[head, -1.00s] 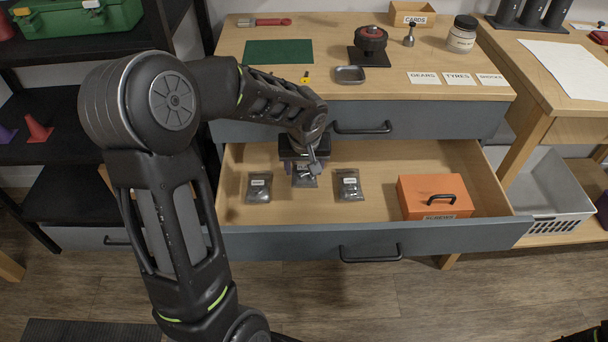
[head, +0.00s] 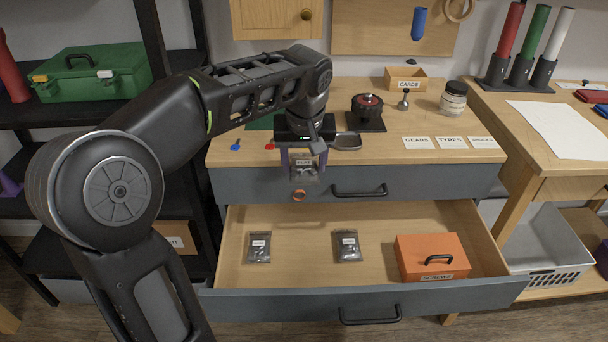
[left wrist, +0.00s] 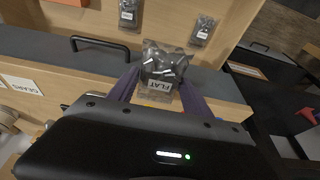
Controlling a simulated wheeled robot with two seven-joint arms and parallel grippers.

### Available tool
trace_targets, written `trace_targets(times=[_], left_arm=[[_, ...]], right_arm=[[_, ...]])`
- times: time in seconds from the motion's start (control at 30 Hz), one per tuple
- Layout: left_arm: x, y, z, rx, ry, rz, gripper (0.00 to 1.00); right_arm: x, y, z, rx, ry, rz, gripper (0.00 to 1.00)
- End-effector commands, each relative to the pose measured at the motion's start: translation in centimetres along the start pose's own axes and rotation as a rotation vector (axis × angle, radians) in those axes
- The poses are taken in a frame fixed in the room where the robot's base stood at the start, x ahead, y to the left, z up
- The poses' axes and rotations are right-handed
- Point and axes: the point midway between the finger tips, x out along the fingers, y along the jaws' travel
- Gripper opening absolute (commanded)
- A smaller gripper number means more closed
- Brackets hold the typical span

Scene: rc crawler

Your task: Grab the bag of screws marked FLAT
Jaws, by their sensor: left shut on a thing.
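The bag of screws marked FLAT (head: 304,171) is a small clear bag with a white label. My left gripper (head: 303,155) is shut on it and holds it in front of the upper drawer's face, above the open lower drawer. In the left wrist view the bag (left wrist: 162,68) hangs between the purple fingers, its FLAT label upside down. Two similar bags lie in the open drawer, a left bag (head: 260,248) and a right bag (head: 347,246); their labels are too small to read. My right gripper is not in view.
The open drawer (head: 300,279) also holds an orange box (head: 432,258) with a black handle. Above it, the worktop (head: 380,149) carries a small metal tray (head: 346,141), a red-topped device (head: 367,110), label cards and a jar (head: 453,98).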

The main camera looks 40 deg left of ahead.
Motion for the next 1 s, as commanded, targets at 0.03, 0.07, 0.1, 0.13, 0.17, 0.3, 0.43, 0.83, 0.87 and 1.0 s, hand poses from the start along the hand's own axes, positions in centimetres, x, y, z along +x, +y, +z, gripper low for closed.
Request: trace_targets(times=[0.03,0.07,0.1,0.13,0.17,0.3,0.43,0.83,0.87,1.0], left_arm=[[-0.5,0.0,-0.2,0.000,0.002,0.001,0.17],[-0.8,0.0,-0.2,0.000,0.002,0.001,0.17],[-1.0,0.0,-0.3,0.000,0.001,0.001,0.17],[-1.1,0.0,-0.3,0.000,0.001,0.000,0.17],[-1.2,0.0,-0.4,-0.001,0.001,0.000,0.17],[-1.4,0.0,-0.4,-0.001,0.001,0.000,0.17],[-1.4,0.0,-0.4,0.000,0.001,0.000,0.17],[-1.3,0.0,-0.4,0.000,0.001,0.000,0.17],[-1.3,0.0,-0.4,0.000,0.001,0.000,0.17],[-1.9,-0.1,-0.6,-0.002,0.000,0.000,0.17]], right_arm=[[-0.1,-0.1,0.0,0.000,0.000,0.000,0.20],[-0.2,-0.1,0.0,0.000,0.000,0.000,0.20],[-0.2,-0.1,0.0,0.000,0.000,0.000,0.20],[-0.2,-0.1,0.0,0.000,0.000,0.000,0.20],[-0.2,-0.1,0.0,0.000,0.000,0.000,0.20],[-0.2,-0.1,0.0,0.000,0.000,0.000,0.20],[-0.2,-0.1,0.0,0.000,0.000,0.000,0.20],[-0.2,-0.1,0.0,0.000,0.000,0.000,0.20],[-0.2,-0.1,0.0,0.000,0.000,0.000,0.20],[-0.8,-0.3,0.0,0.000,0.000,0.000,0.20]])
